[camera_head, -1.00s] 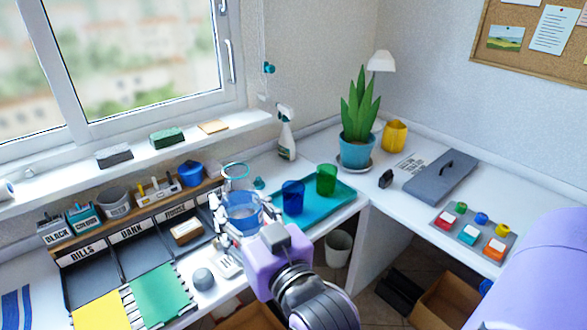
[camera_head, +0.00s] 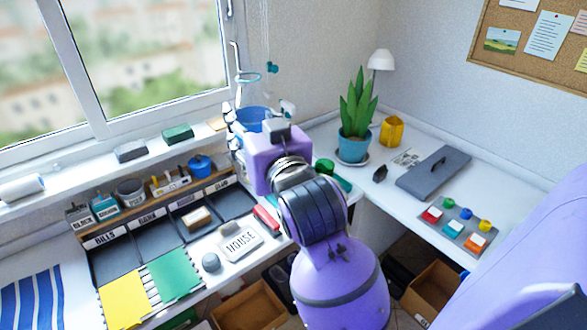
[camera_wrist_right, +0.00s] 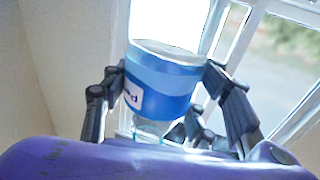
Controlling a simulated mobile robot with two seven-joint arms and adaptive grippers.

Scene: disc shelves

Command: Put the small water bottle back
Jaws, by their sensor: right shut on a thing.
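The small water bottle (camera_wrist_right: 160,88) shows in the right wrist view as a round body with a blue band and a pale label. My right gripper (camera_wrist_right: 170,98) is shut on it, with dark fingers on both sides. In the head view the blue part of the bottle (camera_head: 252,116) shows above my right wrist, high in front of the window edge and sill end. A thin pale ring stands above the blue part. My right wrist and hand hide much of the bottle and fingers there. My left gripper is not in view.
The window sill holds a green block (camera_head: 177,132) and a dark block (camera_head: 130,151). The potted plant (camera_head: 356,118) and yellow pot (camera_head: 391,132) stand to the right. A green cup (camera_head: 323,167) is partly hidden behind my arm. Labelled trays (camera_head: 163,236) fill the left desk.

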